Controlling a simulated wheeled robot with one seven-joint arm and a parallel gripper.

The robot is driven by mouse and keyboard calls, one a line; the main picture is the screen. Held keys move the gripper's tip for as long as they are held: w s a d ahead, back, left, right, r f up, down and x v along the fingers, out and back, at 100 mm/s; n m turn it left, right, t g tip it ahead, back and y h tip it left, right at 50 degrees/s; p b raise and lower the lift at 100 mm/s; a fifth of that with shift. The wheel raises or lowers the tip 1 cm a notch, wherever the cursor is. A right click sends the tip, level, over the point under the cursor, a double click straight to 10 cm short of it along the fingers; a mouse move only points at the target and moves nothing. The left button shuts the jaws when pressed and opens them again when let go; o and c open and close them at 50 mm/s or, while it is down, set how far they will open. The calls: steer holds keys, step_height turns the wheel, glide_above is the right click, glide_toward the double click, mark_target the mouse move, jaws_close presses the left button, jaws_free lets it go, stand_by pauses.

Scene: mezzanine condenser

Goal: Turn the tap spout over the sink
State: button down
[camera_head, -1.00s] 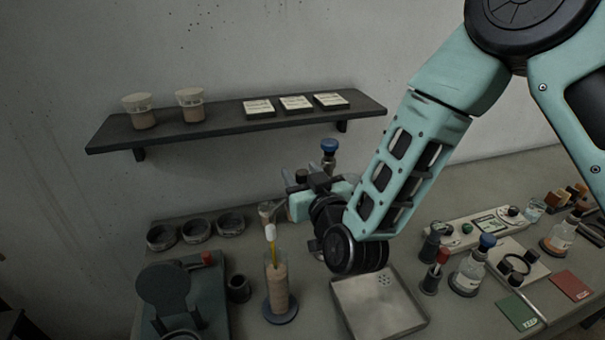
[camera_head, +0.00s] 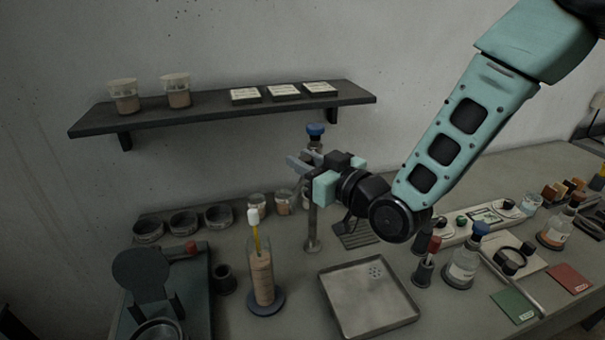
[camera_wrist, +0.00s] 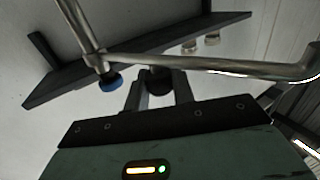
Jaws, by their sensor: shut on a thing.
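The tap has a grey upright post (camera_head: 312,228) with a blue cap (camera_head: 315,130) on top, behind the sink. The shallow metal sink (camera_head: 336,316) with drain holes stands in front. In the wrist view, the shiny spout (camera_wrist: 235,67) runs from the post, beside the blue cap (camera_wrist: 110,82), to a bent end at the right. My gripper (camera_wrist: 160,86) is at the spout, its two fingers closed on a dark knob (camera_wrist: 158,80) by the tube. In the head view my gripper (camera_head: 303,164) is beside the upper post and hides most of the spout.
A measuring cylinder (camera_head: 262,280) with a yellow stick stands left of the sink. Bottles, such as one with a blue stopper (camera_head: 463,267), stand to its right. A wall shelf (camera_head: 210,107) hangs behind. A dark slatted grate (camera_head: 358,238) lies behind the sink.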

steer(key=w+d+n+g+y, duration=0.2)
steer(key=d+n+g+y, duration=0.4)
steer(key=g, duration=0.8)
steer(key=shift+d+n, duration=1.55)
steer(key=shift+n, duration=0.45)
steer(key=c, duration=1.2)
jaws_free()
steer(key=d+b, duration=0.5)
steer(key=d, duration=1.2)
steer(key=shift+w+d, duration=0.2)
steer(key=shift+w, duration=0.2)
